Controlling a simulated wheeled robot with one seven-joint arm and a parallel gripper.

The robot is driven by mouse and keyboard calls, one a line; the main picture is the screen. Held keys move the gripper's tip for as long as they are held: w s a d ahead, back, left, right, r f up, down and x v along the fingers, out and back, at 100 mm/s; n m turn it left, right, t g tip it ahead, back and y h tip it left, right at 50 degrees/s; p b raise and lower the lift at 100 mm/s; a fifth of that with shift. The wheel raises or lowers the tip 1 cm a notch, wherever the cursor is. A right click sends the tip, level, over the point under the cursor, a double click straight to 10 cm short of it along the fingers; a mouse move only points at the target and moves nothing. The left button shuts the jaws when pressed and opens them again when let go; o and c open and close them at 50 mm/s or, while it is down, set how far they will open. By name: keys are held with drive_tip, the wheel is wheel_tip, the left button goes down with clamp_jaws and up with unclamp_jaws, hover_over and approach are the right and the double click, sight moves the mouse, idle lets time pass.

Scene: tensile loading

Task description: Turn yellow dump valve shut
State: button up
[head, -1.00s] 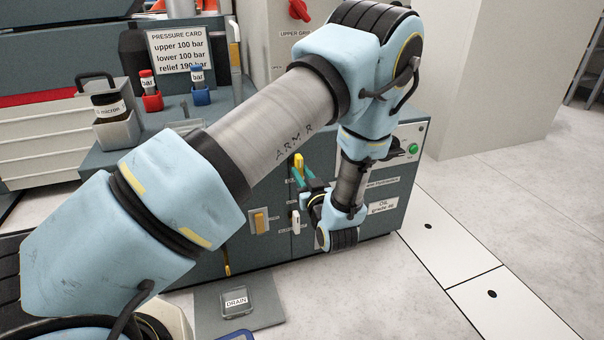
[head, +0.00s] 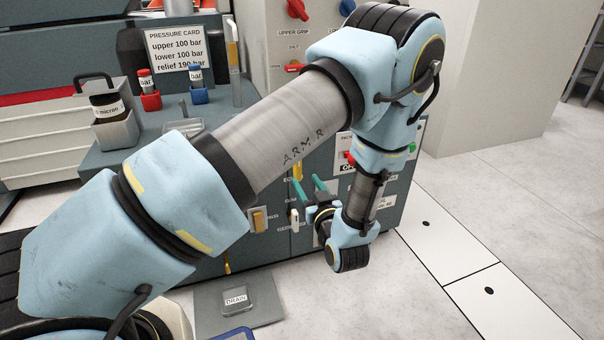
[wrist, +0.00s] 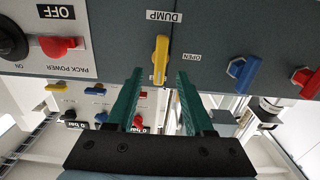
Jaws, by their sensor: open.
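The yellow dump valve handle (wrist: 160,60) stands nearly upright in the wrist view, just below the DUMP label, with the OPEN label to its right. In the head view the yellow handle (head: 298,171) shows partly, below my forearm, on the front of the grey cabinet. My gripper (head: 306,183) is open with green fingers pointing at the cabinet front. In the wrist view my gripper (wrist: 160,75) has one finger on each side of the handle's lower end as pictured, with gaps on both sides. I cannot tell whether the tips reach past the handle in depth.
A blue handle (wrist: 243,74) and a red handle (wrist: 305,82) lie right of the dump valve in the wrist view. A red pack power switch (wrist: 58,46) is at left. A drain plate (head: 236,300) lies on the floor. The floor at right is clear.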

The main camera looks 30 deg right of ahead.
drive_tip(key=s, duration=0.5)
drive_tip(key=shift+s+a+p, duration=0.25)
drive_tip(key=shift+a+p, duration=0.05)
drive_tip(key=shift+a, duration=0.1)
